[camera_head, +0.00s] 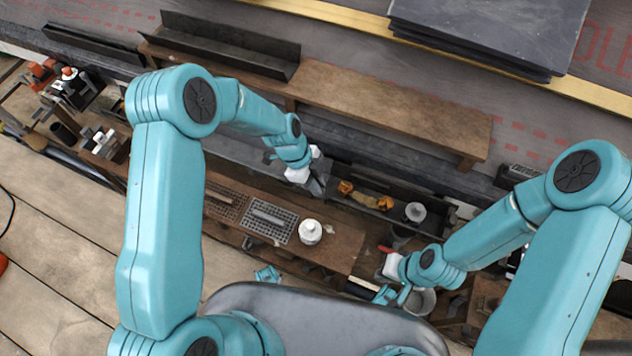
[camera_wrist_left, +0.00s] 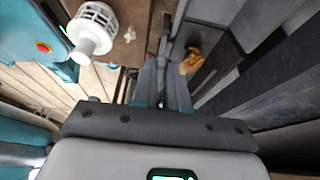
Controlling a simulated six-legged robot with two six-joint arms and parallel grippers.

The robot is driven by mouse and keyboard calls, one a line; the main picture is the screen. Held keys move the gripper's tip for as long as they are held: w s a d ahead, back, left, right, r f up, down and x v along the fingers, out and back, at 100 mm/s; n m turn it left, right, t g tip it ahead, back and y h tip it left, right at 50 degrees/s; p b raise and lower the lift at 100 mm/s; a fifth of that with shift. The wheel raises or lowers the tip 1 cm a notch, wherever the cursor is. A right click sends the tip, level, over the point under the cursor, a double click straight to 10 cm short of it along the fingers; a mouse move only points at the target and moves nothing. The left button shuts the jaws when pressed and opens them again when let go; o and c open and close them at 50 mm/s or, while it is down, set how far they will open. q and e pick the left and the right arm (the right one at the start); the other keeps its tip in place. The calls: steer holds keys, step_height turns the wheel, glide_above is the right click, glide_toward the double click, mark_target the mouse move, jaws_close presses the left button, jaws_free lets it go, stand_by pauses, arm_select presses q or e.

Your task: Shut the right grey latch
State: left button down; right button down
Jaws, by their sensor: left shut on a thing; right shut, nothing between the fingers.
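My left gripper (camera_head: 317,186) is at the left end of a long dark open tray (camera_head: 352,207) in the head view. In the left wrist view its grey fingers (camera_wrist_left: 166,80) are shut on a small grey piece (camera_wrist_left: 164,45), blurred and partly hidden by the fingers. I cannot tell whether this piece is the right grey latch, and I make out no latch clearly elsewhere. My right gripper (camera_head: 391,266) is to the lower right, beside a red-handled thing (camera_head: 386,249); its fingertips are hard to make out and it appears empty.
Orange-brown gloves (camera_head: 366,198) and a pale round thing (camera_head: 416,212) lie in the tray. A white ribbed pot (camera_head: 310,232) and a metal grid (camera_head: 270,220) are on the wooden bench (camera_head: 335,248). A wooden plank (camera_head: 385,105) runs behind. A bucket (camera_head: 420,301) is near my right gripper.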

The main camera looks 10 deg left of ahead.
arm_select(q)
steer(key=shift+w, duration=0.15)
steer(key=shift+w+d+f+g+b, duration=0.15)
steer(key=shift+w+f+g+b, duration=0.1)
steer(key=shift+w+g+b, duration=0.5)
steer(key=shift+w+d+f+n+g+y+b, duration=0.15)
steer(key=shift+w+n+g+b, duration=0.15)
steer(key=shift+g+b, duration=0.75)
steer(key=shift+w+f+n+g+y+b, duration=0.2)
steer(key=shift+w+g+b, duration=0.35)
steer(key=shift+b, duration=0.9)
steer(key=shift+w+d+f+n+g+y+b, duration=0.1)
steer(key=shift+w+n+g+y+b, duration=0.1)
steer(key=shift+g+b, duration=0.9)
steer(key=c, duration=1.1)
jaws_free()
steer(key=shift+c, duration=0.2)
steer(key=shift+r, duration=0.15)
